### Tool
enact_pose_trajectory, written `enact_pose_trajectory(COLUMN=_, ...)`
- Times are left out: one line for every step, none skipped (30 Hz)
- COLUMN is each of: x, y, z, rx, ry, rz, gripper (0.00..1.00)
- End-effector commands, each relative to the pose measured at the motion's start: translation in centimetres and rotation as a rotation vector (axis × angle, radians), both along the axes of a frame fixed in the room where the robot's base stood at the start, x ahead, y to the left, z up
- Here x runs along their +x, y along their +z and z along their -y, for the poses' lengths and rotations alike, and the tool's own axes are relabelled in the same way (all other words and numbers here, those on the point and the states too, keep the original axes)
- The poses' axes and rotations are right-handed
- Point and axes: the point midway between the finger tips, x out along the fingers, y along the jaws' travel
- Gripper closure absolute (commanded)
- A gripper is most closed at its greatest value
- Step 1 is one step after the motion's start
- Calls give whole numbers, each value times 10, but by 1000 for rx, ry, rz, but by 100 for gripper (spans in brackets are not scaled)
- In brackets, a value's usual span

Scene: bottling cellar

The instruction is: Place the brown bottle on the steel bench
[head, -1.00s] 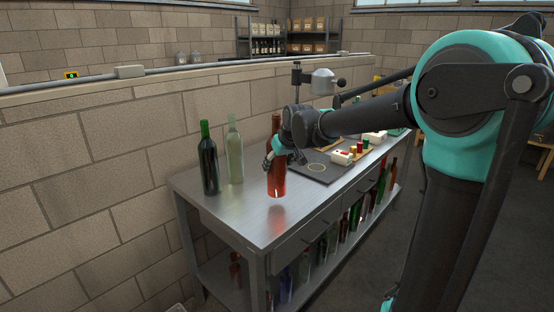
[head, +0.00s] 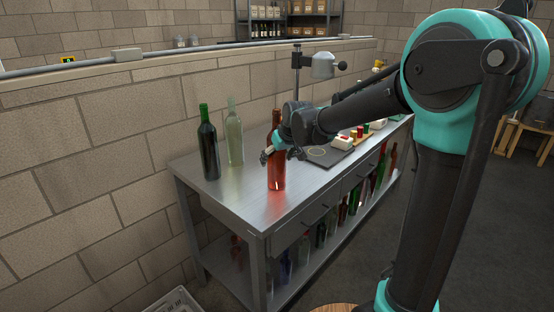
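The brown bottle (head: 277,178), a see-through reddish brown, stands upright on the steel bench (head: 235,203) near its left end. Its base meets its red reflection on the metal top. My gripper (head: 280,156) is at the bottle's upper body, with its fingers spread to either side of the glass. It looks open around the bottle; part of the bottle's shoulder is hidden behind it.
A dark green bottle (head: 208,147) and a pale clear bottle (head: 234,138) stand to the left. A grey mat (head: 335,160) lies behind my gripper, near a steel corking stand (head: 323,66). More bottles fill the shelf below. The bench's front left corner is clear.

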Motion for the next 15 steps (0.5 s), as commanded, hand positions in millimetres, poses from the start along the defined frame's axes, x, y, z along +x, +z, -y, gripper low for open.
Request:
enact_pose_trajectory(x=0, y=0, z=0, rx=0, ry=0, rz=0, gripper=20)
enact_pose_trajectory(x=0, y=0, z=0, rx=0, ry=0, rz=0, gripper=20)
enact_pose_trajectory(x=0, y=0, z=0, rx=0, ry=0, rz=0, gripper=20)
enact_pose_trajectory(x=0, y=0, z=0, rx=0, ry=0, rz=0, gripper=20)
enact_pose_trajectory(x=0, y=0, z=0, rx=0, ry=0, rz=0, gripper=20)
enact_pose_trajectory(x=0, y=0, z=0, rx=0, ry=0, rz=0, gripper=20)
enact_pose_trajectory(x=0, y=1, z=0, rx=0, ry=0, rz=0, gripper=20)
enact_pose_trajectory(x=0, y=2, z=0, rx=0, ry=0, rz=0, gripper=20)
enact_pose_trajectory(x=-1, y=3, z=0, rx=0, ry=0, rz=0, gripper=20)
enact_pose_trajectory(x=-2, y=5, z=1, rx=0, ry=0, rz=0, gripper=20)
enact_pose_trajectory(x=-3, y=7, z=2, rx=0, ry=0, rz=0, gripper=20)
enact_pose_trajectory(x=-5, y=11, z=3, rx=0, ry=0, rz=0, gripper=20)
enact_pose_trajectory(x=-7, y=14, z=4, rx=0, ry=0, rz=0, gripper=20)
enact_pose_trajectory(x=-9, y=18, z=5, rx=0, ry=0, rz=0, gripper=20)
enact_pose_trajectory(x=-12, y=23, z=7, rx=0, ry=0, rz=0, gripper=20)
